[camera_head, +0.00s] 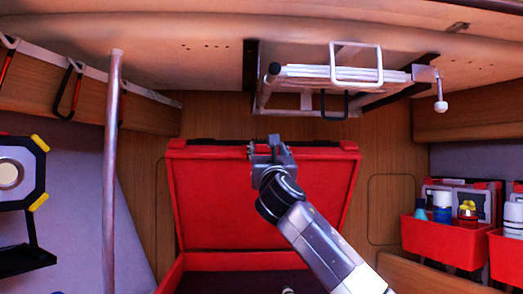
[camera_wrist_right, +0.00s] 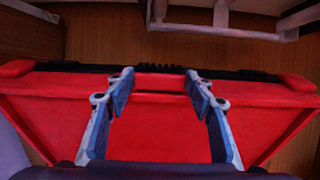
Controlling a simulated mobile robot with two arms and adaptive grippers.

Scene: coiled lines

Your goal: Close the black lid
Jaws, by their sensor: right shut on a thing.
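The lid (camera_head: 215,200) stands open in the middle of the head view, its red inner face toward me and a black strip along its top edge. In the right wrist view the lid (camera_wrist_right: 155,130) fills the middle. My right gripper (camera_head: 268,148) is at the middle of the lid's top edge, shut on it. Its fingers (camera_wrist_right: 160,76) sit apart with the edge between them. The red box body (camera_head: 172,275) shows at the bottom of the head view, its dark inside mostly cut off. My left gripper is not in view.
A white folding rack (camera_head: 345,73) hangs on the wall behind the lid. A metal pole (camera_head: 112,170) stands at left. Red bins (camera_head: 440,238) with bottles stand at right. Wood panelling surrounds the lid, with bare room on both sides of it.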

